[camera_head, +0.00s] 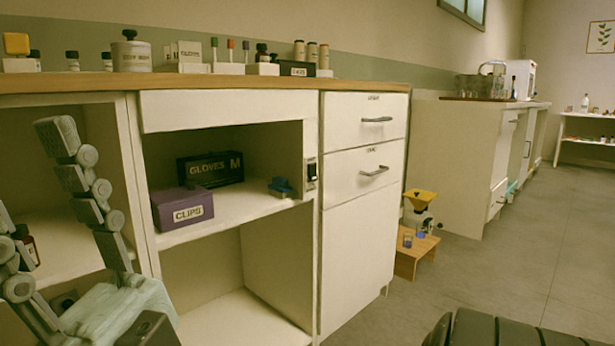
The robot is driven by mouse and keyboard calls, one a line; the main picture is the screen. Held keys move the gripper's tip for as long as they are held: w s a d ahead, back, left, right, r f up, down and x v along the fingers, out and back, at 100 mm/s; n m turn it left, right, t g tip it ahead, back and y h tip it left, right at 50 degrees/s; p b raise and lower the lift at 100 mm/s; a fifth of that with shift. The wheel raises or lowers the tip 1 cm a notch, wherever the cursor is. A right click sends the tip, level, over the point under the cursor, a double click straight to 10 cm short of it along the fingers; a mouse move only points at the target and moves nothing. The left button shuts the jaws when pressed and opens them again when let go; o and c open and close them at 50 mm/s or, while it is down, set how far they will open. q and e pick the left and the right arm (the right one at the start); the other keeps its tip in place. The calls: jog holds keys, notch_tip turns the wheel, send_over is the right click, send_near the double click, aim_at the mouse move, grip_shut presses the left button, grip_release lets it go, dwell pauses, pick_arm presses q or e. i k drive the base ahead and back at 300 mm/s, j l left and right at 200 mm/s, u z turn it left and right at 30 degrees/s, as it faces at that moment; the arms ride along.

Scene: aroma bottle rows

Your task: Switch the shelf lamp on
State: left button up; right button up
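A small switch plate (312,172) with a dark rocker is on the front edge of the upright panel, right of the open middle shelf (240,208). I cannot read the rocker's position. No lamp body or glow stands out in the shelf bay. My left gripper (28,175) is at the lower left, in front of the left bay. Its two grey jointed fingers point up, spread apart, with nothing between them. It is well left of the switch and apart from it.
A purple CLIPS box (183,208), a black GLOVES box (210,169) and a blue object (281,187) sit on the middle shelf. Bottles and holders line the wooden counter (200,82). A low wooden stool (414,252) stands right of the drawers (364,146). The floor beyond is clear.

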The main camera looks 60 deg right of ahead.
aim_at(313, 168)
jog(key=z, duration=1.85)
jog(key=i+j, duration=0.25)
jog(key=i, duration=0.25)
jog(key=i+j+u, duration=0.15)
jog(key=i, duration=0.4)
jog(key=j, duration=0.1)
